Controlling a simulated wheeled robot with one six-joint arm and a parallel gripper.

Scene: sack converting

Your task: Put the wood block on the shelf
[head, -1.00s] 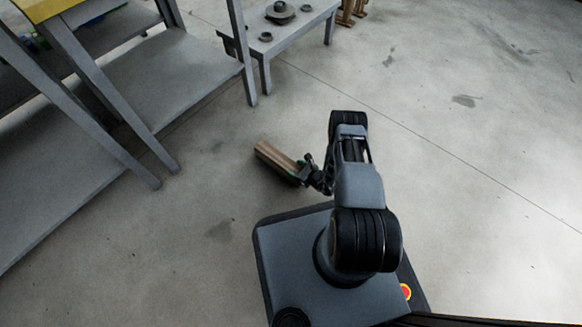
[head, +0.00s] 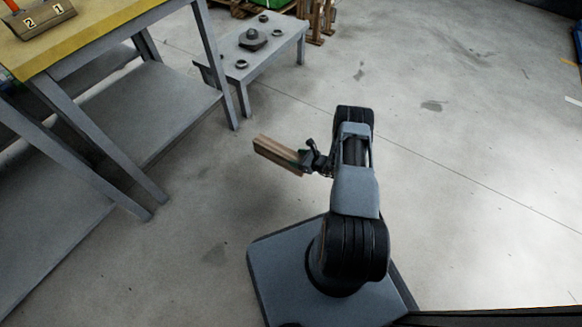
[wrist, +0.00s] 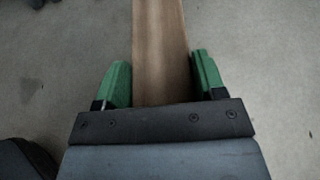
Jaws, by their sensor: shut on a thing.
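The wood block (head: 277,152) is a brown bar held out to the left of my arm in the head view, above the bare floor. My gripper (head: 305,160) is shut on its right end. In the wrist view the block (wrist: 160,50) runs up between the two green fingers of my gripper (wrist: 161,82), and its far end is cut off by the top edge. A grey shelf (head: 150,110) spans the legs under the yellow-topped table at the left. Another grey shelf surface (head: 40,225) lies low at the left edge.
A yellow tabletop (head: 95,25) carries a brown holder marked 2 and 1 (head: 40,18). A low grey table (head: 275,40) with several round metal parts stands at the back. Slanted grey legs (head: 100,145) stand before the shelves. The floor at right is clear.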

